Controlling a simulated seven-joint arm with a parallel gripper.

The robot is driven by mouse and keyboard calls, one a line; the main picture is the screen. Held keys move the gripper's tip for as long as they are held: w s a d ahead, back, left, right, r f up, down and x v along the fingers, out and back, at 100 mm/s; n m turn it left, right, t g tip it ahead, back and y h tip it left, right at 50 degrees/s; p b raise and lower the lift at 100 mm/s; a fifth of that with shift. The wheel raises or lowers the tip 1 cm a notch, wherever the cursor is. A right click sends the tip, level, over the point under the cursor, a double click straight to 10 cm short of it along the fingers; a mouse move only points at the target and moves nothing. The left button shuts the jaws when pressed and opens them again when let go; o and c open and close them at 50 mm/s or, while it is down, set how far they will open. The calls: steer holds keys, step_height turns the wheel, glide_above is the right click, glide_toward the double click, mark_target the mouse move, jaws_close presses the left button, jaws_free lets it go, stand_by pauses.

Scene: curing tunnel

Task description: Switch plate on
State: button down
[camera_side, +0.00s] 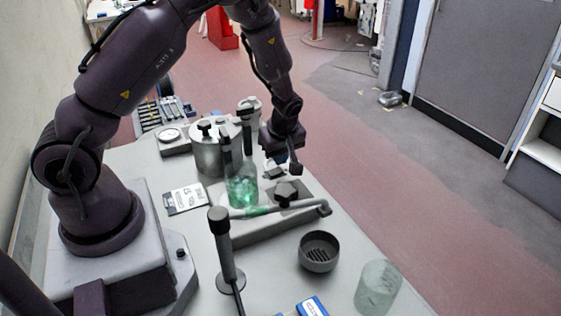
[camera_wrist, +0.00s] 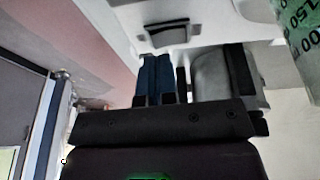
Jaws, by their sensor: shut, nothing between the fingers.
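The plate unit (camera_side: 255,230) is a low grey box in the middle of the bench, with a glass vessel of green liquid (camera_side: 242,188) standing at its far end. A small dark switch (camera_side: 273,172) on a pale housing lies beyond it. The wrist view shows a pale housing with a dark rocker (camera_wrist: 168,27), apparently this switch. I cannot tell which way the rocker is tipped. My gripper (camera_side: 295,168) points down close to the right of the switch. In the wrist view, my gripper's fingers (camera_wrist: 155,58) are together and empty, just short of the housing; contact cannot be told.
A grey lidded pot (camera_side: 208,155) and a dial gauge (camera_side: 170,136) stand behind. A dark-topped stand (camera_side: 226,250), a horizontal rod (camera_side: 262,210), a round dark bowl (camera_side: 319,252) and a clear glass (camera_side: 378,288) are nearer the camera. A card (camera_side: 185,198) lies left.

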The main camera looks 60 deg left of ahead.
steer(key=shift+w+f, duration=0.1)
steer(key=shift+f, duration=0.95)
steer(key=shift+w+f, duration=0.1)
steer(key=shift+f, duration=0.15)
steer(key=shift+s+r, duration=0.3)
steer(key=shift+s, duration=0.5)
steer(key=w+a+v, duration=0.1)
steer(key=w+v, duration=0.2)
steer(key=v, duration=1)
steer(key=shift+r, duration=0.5)
